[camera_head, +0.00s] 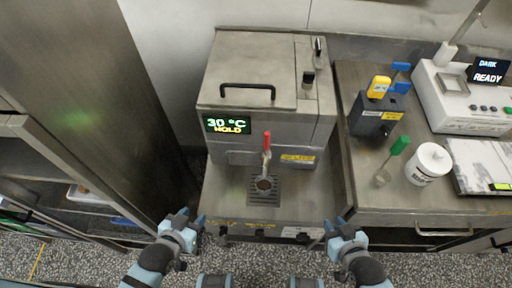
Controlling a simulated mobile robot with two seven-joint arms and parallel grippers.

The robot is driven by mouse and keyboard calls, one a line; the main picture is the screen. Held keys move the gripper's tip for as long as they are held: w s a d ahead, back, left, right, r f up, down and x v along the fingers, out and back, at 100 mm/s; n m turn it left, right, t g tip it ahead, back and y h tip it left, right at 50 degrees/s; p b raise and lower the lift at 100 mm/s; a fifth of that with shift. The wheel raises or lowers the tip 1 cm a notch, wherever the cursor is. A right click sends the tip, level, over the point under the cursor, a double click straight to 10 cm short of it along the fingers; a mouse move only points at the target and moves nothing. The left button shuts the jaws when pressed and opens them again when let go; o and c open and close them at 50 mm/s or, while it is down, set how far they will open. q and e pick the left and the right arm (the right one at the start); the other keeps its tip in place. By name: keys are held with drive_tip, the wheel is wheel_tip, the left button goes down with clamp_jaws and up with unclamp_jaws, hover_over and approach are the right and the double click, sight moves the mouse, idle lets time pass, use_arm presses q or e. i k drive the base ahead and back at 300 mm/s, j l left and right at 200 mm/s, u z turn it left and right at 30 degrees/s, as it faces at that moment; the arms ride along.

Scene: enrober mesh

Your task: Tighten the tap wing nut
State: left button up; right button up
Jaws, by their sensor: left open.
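The tap (266,160) with a red lever handle (267,139) stands out from the front of the steel machine (256,90). I cannot make out its wing nut at this size. A slotted drip grate (264,195) lies below the tap, with a small dark round thing (264,184) at the spout. My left gripper (192,217) is open and empty, near the front left corner of the steel bench, well apart from the tap. My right gripper (335,225) looks open and empty near the bench's front right corner, also apart from the tap.
The machine's display (227,124) reads 30 °C HOLD. On the right counter (385,202) stand a dark grey box (375,115) with blue and yellow parts, a green-handled tool (399,146), a white tub (428,164) and a white device (462,105). An open shelf unit (75,172) is at left.

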sight(228, 155)
drive_tip(key=k+l, duration=0.65)
drive_tip(key=k, duration=0.25)
drive_tip(key=l+u, duration=0.05)
